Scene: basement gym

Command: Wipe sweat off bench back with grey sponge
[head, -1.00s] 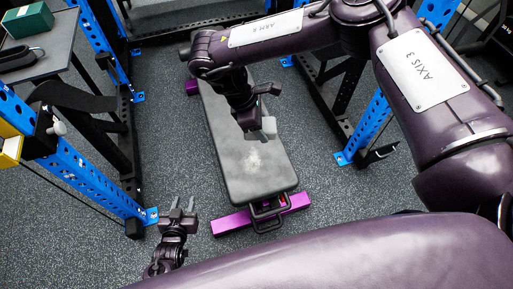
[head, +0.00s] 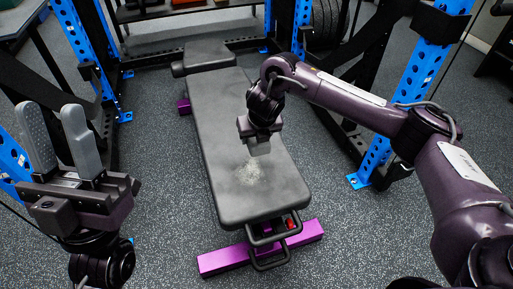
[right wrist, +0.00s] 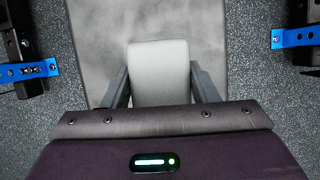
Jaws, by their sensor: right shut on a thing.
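The bench back (head: 215,110) is a long dark grey pad on a purple-footed frame, running away from me in the head view. A pale sweat patch (head: 249,173) lies on its near half. My right gripper (head: 258,138) is over the pad just beyond the patch, shut on the light grey sponge (head: 261,149). In the right wrist view the sponge (right wrist: 160,72) sits between both fingers, with the smudged pad (right wrist: 95,35) behind it. I cannot tell whether the sponge touches the pad. My left gripper (head: 53,140) is open and empty, left of the bench.
Blue rack posts (head: 425,55) with black frames stand on both sides of the bench. The purple foot bar (head: 225,262) and black handle (head: 270,256) are at its near end. A shelf (head: 165,12) stands behind. Speckled floor is clear beside the bench.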

